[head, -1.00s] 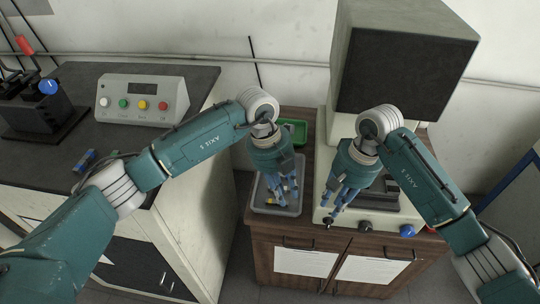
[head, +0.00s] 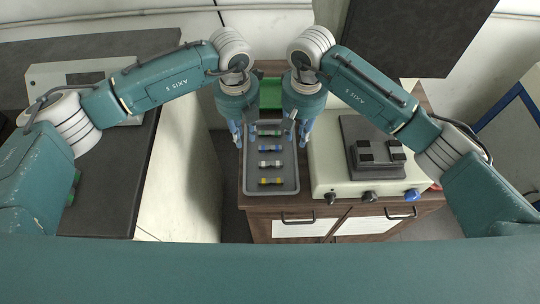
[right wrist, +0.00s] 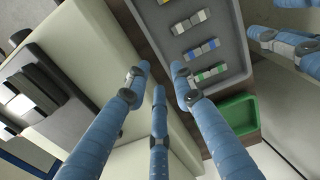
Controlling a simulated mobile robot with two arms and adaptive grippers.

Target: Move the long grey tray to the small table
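The long grey tray (head: 271,190) lies on the wooden cabinet and holds several short specimens with coloured bands. My left gripper (head: 240,136) is at the tray's left long side, its fingers apart. My right gripper (head: 303,132) is at the right long side. In the right wrist view its fingers (right wrist: 158,75) are spread, near the tray's rim (right wrist: 240,40), with nothing visibly held. My left gripper's fingers (right wrist: 282,42) show beyond the tray's far side there. Contact with the rim cannot be told. No surface is clearly identifiable as the small table.
A cream machine (head: 330,178) with knobs and a dark fixture stands close right of the tray. A green bin (head: 270,93) is behind it. A dark-topped bench (head: 108,190) is at left, across a gap. A blue-edged surface (head: 507,97) shows at far right.

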